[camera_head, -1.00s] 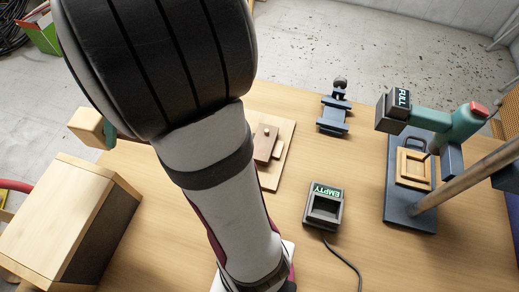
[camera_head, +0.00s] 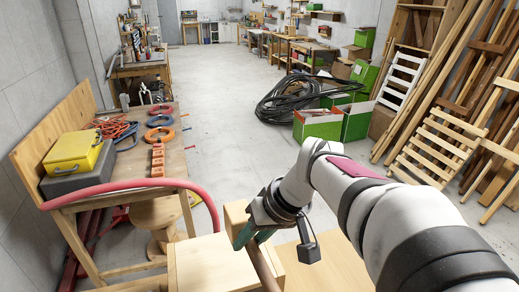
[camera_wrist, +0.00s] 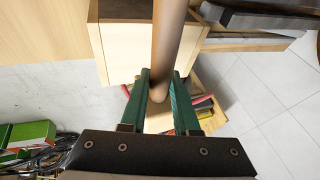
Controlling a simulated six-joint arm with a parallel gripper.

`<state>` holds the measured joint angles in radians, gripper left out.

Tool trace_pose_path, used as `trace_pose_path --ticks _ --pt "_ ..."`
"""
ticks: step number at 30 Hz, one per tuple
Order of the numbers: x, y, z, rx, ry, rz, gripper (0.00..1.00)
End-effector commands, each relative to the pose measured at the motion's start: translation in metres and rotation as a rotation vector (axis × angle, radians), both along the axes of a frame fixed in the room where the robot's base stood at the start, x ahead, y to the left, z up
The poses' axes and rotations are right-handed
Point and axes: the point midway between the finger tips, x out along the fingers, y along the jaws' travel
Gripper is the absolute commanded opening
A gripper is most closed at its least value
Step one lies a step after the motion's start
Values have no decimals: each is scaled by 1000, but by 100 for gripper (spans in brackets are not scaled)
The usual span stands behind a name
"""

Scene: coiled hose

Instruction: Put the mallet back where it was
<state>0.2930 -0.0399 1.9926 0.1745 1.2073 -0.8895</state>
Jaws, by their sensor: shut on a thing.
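The handle runs down and out of the bottom of that view. In the wrist view the handle (camera_wrist: 169,35) runs up from between the green fingers (camera_wrist: 160,78). The mallet's resting place cannot be told from these frames.
A pale wooden box (camera_head: 205,264) stands just below the mallet in the head view. To the left, a workbench (camera_head: 180,163) holds a yellow case (camera_head: 73,152) and coloured coils. A red hose (camera_head: 130,185) arches nearby. Black coiled hose (camera_head: 290,95) and green boxes lie beyond on open floor.

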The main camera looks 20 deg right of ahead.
Motion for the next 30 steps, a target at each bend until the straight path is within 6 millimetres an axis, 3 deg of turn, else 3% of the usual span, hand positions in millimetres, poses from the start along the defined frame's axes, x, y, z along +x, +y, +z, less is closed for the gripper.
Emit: trace_pose_path --ticks 5,11,14,18,21,27,30 --pt "11 -50 -17 8 -2 -159 0" --pt "11 -141 -50 17 -5 -445 0" --pt "-3 -197 -71 20 -6 -619 0" --pt "-40 -275 -103 19 -2 -878 0" --pt "-73 -317 -123 15 4 -1034 0" --pt "-120 -361 -147 7 14 -1224 0" --pt "-127 -367 -154 5 17 -1259 0"
